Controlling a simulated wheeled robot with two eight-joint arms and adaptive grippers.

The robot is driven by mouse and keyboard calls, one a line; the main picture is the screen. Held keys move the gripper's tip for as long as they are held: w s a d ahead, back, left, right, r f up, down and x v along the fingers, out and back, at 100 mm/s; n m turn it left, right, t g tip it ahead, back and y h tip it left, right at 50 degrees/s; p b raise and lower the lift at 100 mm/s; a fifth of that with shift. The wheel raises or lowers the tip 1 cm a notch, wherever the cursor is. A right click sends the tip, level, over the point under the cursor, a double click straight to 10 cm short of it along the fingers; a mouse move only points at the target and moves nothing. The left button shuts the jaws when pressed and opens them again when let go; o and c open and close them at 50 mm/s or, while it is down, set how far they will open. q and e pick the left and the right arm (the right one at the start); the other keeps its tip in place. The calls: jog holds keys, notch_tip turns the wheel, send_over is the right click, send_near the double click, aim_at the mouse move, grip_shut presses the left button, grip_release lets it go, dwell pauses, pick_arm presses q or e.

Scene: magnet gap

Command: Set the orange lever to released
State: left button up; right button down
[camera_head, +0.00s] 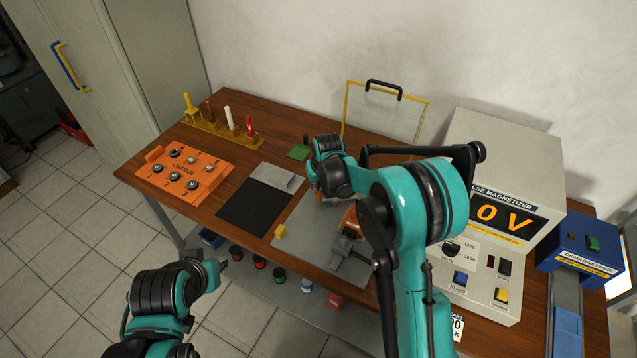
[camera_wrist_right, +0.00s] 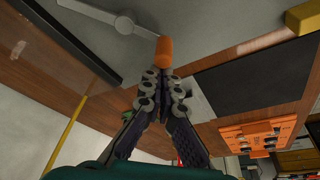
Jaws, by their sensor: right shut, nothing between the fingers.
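The orange lever grip (camera_wrist_right: 178,56) is a short cylinder in the right wrist view, at the end of a flat grey bar (camera_wrist_right: 98,15) with a round hub. In the head view only a small orange piece of it (camera_head: 318,188) shows below my right gripper (camera_head: 318,178). My right gripper (camera_wrist_right: 163,78) is shut and empty, its fingertips right at the grip. I cannot tell whether they touch it. My left gripper (camera_head: 222,264) is in front of the table, away from the lever; its fingers are too small to read.
A magnetizer box (camera_head: 500,150) reading 0 V and a blue demagnetizer (camera_head: 590,240) stand right. A yellow-framed clear shield (camera_head: 385,112) stands behind my right arm. A black mat (camera_head: 256,205), a yellow block (camera_head: 280,231) and an orange charge tray (camera_head: 190,175) lie left.

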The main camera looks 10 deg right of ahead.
jog(key=s+n, duration=0.1)
jog(key=n, duration=0.1)
jog(key=s+n+y, duration=0.1)
jog(key=shift+n+g, duration=0.3)
jog(key=shift+n, duration=0.1)
jog(key=s+n, duration=0.1)
jog(key=n, duration=0.1)
jog(key=shift+s+d+n+y, duration=0.1)
jog(key=shift+n+y, duration=0.2)
jog(key=shift+y, duration=0.1)
jog(key=shift+s+d+n+g, duration=0.2)
jog(key=shift+s+n+g, duration=0.3)
jog(key=shift+n, duration=0.5)
jog(key=shift+s+d+y, duration=0.1)
jog(key=shift+s+y, duration=0.15)
jog(key=shift+y, duration=0.05)
jog(key=shift+d, duration=0.1)
